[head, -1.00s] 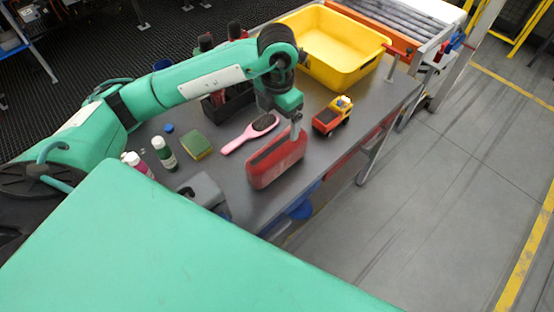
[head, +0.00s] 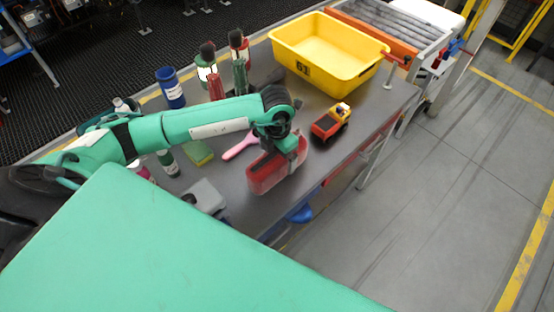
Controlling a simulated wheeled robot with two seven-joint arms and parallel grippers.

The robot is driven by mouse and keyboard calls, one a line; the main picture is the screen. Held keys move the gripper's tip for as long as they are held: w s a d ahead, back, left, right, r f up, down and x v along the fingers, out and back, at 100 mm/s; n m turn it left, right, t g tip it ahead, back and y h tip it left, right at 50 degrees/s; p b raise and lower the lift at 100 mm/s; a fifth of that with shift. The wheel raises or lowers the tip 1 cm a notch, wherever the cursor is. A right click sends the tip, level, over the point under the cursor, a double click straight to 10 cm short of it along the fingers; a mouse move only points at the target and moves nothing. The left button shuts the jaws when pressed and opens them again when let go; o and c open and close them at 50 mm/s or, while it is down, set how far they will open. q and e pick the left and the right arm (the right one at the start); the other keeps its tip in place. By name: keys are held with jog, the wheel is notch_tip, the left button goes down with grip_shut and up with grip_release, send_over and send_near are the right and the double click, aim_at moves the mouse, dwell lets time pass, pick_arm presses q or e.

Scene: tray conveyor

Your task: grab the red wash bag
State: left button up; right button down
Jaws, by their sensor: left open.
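The red wash bag (head: 268,174) stands on the grey table near its front edge, with a dark strip along its top. My left gripper (head: 289,150) is at the top of the bag, close above or around its right part. Its jaws are open, and the fingertips are partly lost against the bag, so I cannot tell whether they touch it. My right gripper is not in view.
A toy truck (head: 331,122) stands right of the bag. A pink hairbrush (head: 238,148), a sponge (head: 199,153) and a grey object (head: 204,196) lie to the left. A yellow bin (head: 325,50) stands behind. Bottles and a blue can (head: 170,88) stand farther back.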

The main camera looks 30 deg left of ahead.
pick_arm(q)
jog(key=shift+f+p, duration=0.45)
jog(key=shift+f, duration=1.15)
jog(key=c, duration=1.4)
jog(key=shift+r, duration=0.1)
